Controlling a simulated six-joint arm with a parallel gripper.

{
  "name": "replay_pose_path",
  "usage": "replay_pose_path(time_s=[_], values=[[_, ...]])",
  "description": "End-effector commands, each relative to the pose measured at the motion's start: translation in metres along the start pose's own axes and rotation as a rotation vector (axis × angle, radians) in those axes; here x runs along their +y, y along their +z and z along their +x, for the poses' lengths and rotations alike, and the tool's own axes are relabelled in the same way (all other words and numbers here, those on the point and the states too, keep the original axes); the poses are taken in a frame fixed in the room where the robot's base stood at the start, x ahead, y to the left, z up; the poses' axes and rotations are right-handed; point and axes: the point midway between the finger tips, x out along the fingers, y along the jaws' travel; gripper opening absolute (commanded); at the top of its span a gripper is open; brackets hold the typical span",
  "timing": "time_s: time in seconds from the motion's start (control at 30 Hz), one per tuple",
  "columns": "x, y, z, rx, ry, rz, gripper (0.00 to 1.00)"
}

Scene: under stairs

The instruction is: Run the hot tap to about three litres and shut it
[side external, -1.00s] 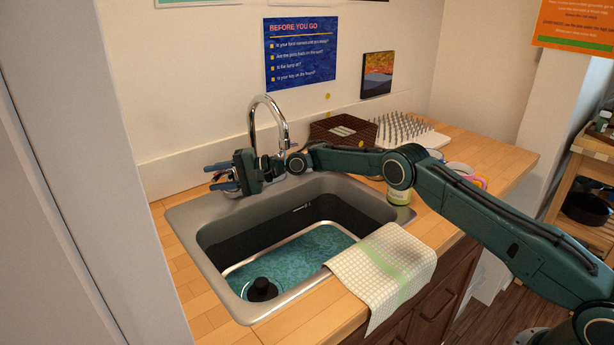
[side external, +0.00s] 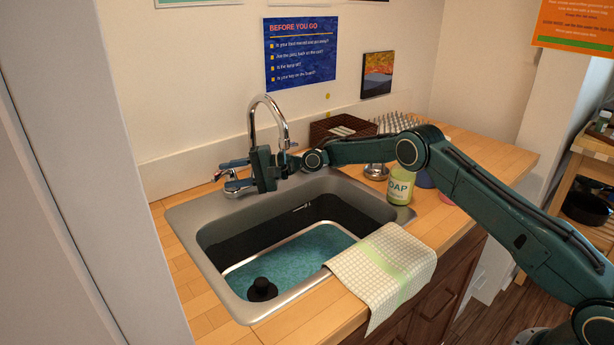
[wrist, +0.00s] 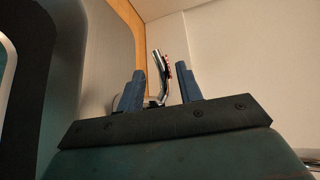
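The chrome tap (side external: 268,103) stands behind the sink (side external: 190,226), its spout arching over the basin. No stream shows below the spout, though my arm hides part of that space. Turquoise water (side external: 300,250) lies in the basin beside a black plug-like piece (side external: 262,289). My gripper (side external: 227,170) is at the tap's handles, left of the spout. In the wrist view my gripper (wrist: 160,88) has its two blue fingers apart, with a chrome lever (wrist: 158,65) bearing a red mark between them. Gaps show on both sides of the lever.
A checked cloth (side external: 382,265) hangs over the sink's front right rim. A soap bottle (side external: 400,187) stands right of the sink under my arm. A brown basket (side external: 340,127) and a spiked rack (side external: 395,122) stand behind. The wall is close behind the tap.

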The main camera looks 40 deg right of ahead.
Motion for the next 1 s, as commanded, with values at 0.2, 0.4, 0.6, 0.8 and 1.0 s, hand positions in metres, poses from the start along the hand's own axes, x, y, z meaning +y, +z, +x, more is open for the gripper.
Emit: replay_pose_path(time_s=[0.2,0.4,0.6,0.8,1.0], values=[[-0.001,0.000,-0.024,0.002,-0.001,0.001,0.36],[-0.001,-0.001,-0.049,0.002,-0.001,0.001,0.36],[0.000,-0.001,-0.070,0.001,-0.001,0.001,0.36],[0.000,0.000,-0.080,0.000,-0.001,-0.001,0.36],[0.000,0.000,-0.081,0.000,-0.001,-0.001,0.36]])
